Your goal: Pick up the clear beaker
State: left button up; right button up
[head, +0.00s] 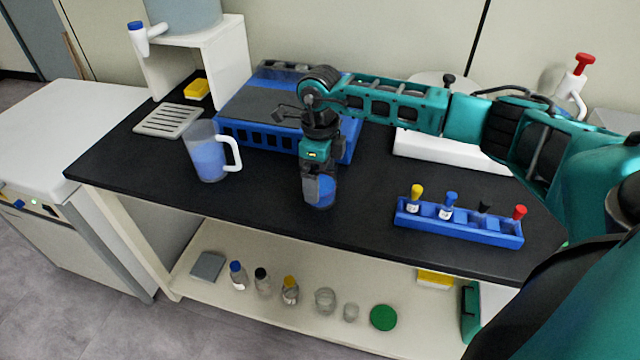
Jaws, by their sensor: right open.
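A small clear beaker (323,197) with blue liquid in it stands upright on the black bench top, near the front edge at the middle. My right gripper (318,182) points straight down over it, open. Its fingers overlap the beaker's upper part in the picture and hide much of it. I cannot tell whether they touch the beaker. My left gripper is not in view.
A clear pitcher (207,158) with blue liquid stands to the left. A blue rack (470,232) with several coloured-cap vials is on the right. A blue-grey machine (262,105) sits behind. The lower shelf (215,235) holds bottles, glassware and a green lid (383,317).

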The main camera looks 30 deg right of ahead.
jog(key=c, duration=1.1)
jog(key=shift+c, duration=0.7)
jog(key=shift+r, duration=0.2)
